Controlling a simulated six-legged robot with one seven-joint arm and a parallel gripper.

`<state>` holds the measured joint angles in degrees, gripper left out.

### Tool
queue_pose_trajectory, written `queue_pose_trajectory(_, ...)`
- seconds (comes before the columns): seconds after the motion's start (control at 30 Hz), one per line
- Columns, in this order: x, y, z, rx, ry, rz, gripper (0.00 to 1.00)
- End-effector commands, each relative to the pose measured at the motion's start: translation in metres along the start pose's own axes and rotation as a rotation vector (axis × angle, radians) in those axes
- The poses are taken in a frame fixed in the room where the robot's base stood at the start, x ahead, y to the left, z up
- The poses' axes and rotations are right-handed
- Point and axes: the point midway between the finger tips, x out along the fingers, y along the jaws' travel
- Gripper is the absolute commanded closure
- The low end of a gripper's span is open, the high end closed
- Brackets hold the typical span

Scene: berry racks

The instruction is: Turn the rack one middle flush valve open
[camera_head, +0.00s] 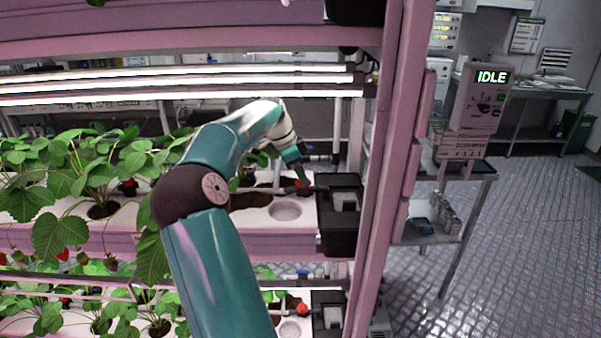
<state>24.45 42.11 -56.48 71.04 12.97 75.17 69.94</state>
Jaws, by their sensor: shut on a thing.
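The middle flush valve shows as a small red handle (303,184) at the right end of the middle tier of the pink rack, beside a black box. My teal arm reaches over the tier from below, and my gripper (301,175) points down at the red handle and is shut on it. The fingers are small in the picture and partly merge with the dark fittings behind. How far the handle is turned cannot be made out. A similar red valve handle (302,309) shows on the lower tier.
Strawberry plants (100,170) fill the middle tier left of my arm. A black box (340,215) and the pink rack post (392,150) stand close on the right. Light bars (180,85) run above. A machine reading IDLE (480,97) stands beyond the post; floor there is open.

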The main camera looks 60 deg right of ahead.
Motion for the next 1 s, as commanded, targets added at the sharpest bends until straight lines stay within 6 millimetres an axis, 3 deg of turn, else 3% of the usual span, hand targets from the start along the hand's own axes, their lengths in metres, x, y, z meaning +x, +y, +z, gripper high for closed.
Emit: queue_pose_trajectory(1.0,0.0004,0.0074,-0.0029,-0.875,-0.004,-0.366,0.83)
